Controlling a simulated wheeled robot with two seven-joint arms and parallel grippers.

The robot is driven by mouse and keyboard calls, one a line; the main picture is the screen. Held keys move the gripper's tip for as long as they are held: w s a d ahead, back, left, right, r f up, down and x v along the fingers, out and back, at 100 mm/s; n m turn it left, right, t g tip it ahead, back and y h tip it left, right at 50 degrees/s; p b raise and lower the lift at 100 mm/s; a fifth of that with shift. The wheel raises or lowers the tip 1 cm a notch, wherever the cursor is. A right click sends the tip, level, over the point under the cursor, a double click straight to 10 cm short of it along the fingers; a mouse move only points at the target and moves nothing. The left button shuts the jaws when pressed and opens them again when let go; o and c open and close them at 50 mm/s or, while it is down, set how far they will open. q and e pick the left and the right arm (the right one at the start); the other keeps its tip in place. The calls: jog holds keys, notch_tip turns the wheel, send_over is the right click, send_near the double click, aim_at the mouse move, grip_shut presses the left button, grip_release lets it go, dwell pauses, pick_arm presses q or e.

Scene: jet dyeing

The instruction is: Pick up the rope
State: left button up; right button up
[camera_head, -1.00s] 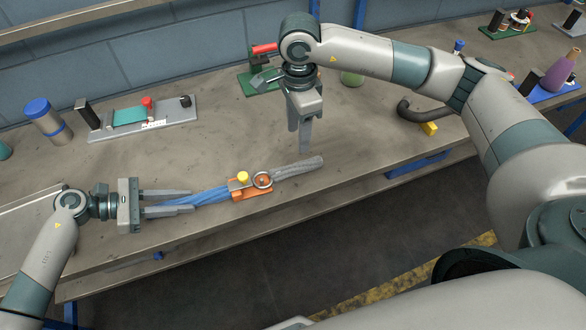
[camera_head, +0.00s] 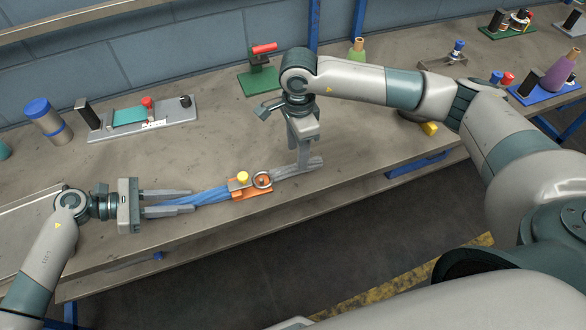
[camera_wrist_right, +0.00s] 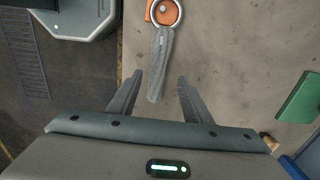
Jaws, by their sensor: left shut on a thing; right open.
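The rope lies on the workbench, with a blue left part (camera_head: 212,195) and a grey right part (camera_head: 290,171). An orange clamp (camera_head: 252,190) with a yellow knob and a metal ring sits between these parts. My left gripper (camera_head: 192,200) is shut on the blue part near the clamp's left side. My right gripper (camera_head: 304,165) is open and points down at the grey end. In the right wrist view, the grey part (camera_wrist_right: 160,62) shows between the two spread fingers (camera_wrist_right: 160,77), and the ring and orange clamp (camera_wrist_right: 161,10) show beyond it.
Behind stand a grey fixture with a teal pad (camera_head: 130,117), a blue-capped canister (camera_head: 46,120) and a green base with a red-handled tool (camera_head: 260,75). The bench's front edge is close to the rope. Clear bench top lies behind the clamp.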

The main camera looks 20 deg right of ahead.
aim_at(296, 166)
jog(key=shift+s+a+f, duration=0.1)
jog(key=shift+f, duration=1.2)
jog(key=shift+s+a+f, duration=0.1)
jog(key=shift+f, duration=1.2)
grip_shut()
